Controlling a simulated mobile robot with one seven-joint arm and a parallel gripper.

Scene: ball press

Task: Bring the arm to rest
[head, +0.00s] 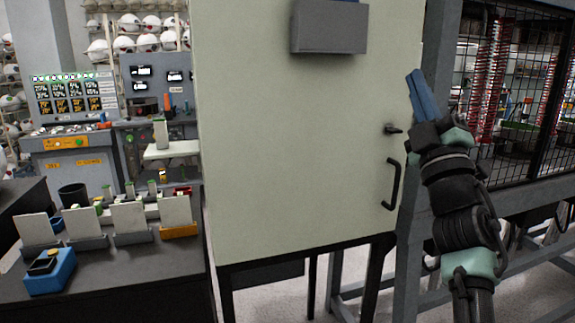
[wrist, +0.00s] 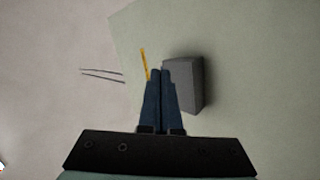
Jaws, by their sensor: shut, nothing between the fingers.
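My gripper (head: 417,95) is raised at the right in the head view, with its blue fingers pointing up and slightly left. The fingers are closed together and hold nothing. They also show in the wrist view (wrist: 161,75), side by side in the middle. My arm comes up from the lower right, in front of the grey post beside the pale green cabinet (head: 290,160). The cabinet door is shut and has a black handle (head: 393,185) and a small latch (head: 394,130). The gripper appears apart from the cabinet in the head view.
A grey box (head: 329,27) is fixed high on the cabinet front; a grey block (wrist: 184,84) shows in the wrist view. A wire mesh cage (head: 505,95) stands at the right. A dark bench (head: 125,280) at the left holds several card holders and a blue device (head: 50,272).

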